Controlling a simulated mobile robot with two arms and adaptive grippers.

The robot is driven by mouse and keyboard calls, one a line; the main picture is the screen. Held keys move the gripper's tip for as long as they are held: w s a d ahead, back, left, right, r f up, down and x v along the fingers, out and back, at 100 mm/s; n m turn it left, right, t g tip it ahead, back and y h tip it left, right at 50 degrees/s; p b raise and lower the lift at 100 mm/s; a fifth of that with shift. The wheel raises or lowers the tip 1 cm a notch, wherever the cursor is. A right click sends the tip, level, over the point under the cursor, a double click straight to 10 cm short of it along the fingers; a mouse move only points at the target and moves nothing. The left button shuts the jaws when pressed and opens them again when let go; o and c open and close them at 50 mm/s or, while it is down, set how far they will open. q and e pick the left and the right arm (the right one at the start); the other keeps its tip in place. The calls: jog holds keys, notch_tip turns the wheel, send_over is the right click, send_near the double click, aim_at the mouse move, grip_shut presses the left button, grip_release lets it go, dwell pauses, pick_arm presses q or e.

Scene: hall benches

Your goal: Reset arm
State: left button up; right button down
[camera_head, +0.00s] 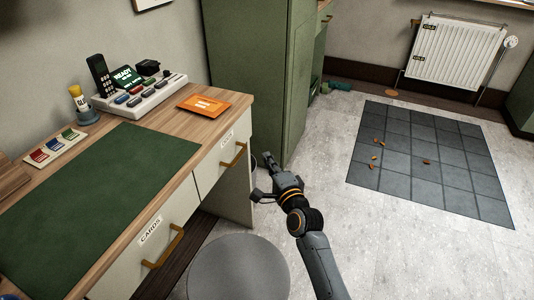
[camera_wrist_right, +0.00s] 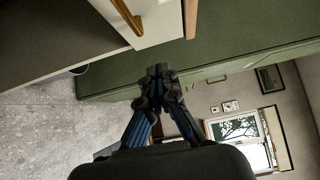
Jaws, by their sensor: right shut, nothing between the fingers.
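My right gripper (camera_head: 268,162) is in the middle of the head view, in front of the desk's right end and apart from the drawer handle. Its fingers are shut with nothing between them. It also shows in the right wrist view (camera_wrist_right: 158,72), fingertips together, with a drawer front and the green cabinet beyond. My right arm comes up from the bottom of the head view. My left gripper does not show in either view.
The wooden desk (camera_head: 222,100) holds a green mat (camera_head: 100,190), a device with a screen and buttons (camera_head: 140,98) and an orange envelope (camera_head: 203,104). A round grey stool (camera_head: 238,270) stands below. A green cabinet (camera_head: 250,60) stands behind. Open floor lies right, with a dark tiled mat (camera_head: 400,185).

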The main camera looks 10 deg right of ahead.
jog(key=shift+s, duration=0.25)
